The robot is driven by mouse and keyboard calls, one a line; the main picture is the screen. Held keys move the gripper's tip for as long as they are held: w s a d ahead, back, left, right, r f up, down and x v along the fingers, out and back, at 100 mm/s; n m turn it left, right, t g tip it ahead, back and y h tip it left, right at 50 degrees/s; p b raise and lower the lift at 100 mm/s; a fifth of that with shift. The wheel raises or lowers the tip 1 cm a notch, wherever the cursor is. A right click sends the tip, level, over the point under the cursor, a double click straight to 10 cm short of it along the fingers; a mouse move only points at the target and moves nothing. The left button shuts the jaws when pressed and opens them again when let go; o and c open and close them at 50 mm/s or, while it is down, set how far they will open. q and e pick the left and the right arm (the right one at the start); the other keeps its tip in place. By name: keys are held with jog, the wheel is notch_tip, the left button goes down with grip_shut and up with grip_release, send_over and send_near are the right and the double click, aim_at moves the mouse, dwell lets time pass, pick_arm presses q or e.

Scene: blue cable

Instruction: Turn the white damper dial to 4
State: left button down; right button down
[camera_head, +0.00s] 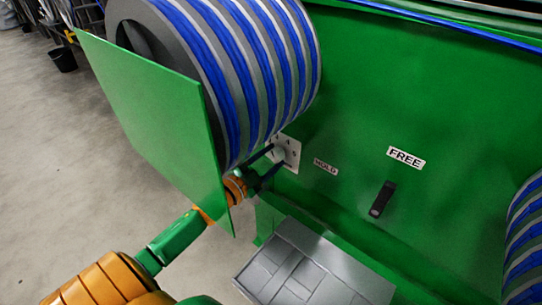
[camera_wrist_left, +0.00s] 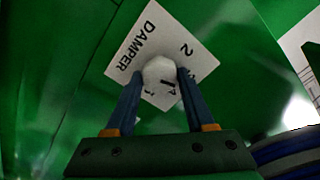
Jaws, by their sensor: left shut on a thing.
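The white damper dial (camera_wrist_left: 158,70) sits on a white plate (camera_wrist_left: 190,52) lettered "DAMPER", with a 2 readable near one corner. Other marks on the plate are partly hidden by the fingers and the dial. A short dark mark shows at the lower right of the dial; I cannot tell which number it points to. My left gripper (camera_wrist_left: 157,82) is shut on the dial, one blue finger on each side. In the head view the plate (camera_head: 291,144) is on the green panel, with my left gripper (camera_head: 271,161) reaching it from the lower left.
A large reel of blue cable (camera_head: 240,60) and a green side plate (camera_head: 150,110) stand close above and left of my left arm. A black lever (camera_head: 382,199) sits below the "FREE" label (camera_head: 406,158).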

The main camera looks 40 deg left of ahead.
pick_arm(q)
jog(key=shift+m, duration=1)
jog(key=shift+c, duration=1.3)
grip_release()
jog(key=shift+s, duration=0.1)
jog(key=s, duration=0.7)
jog(key=shift+a+p, duration=0.35)
jog(key=shift+p, duration=0.05)
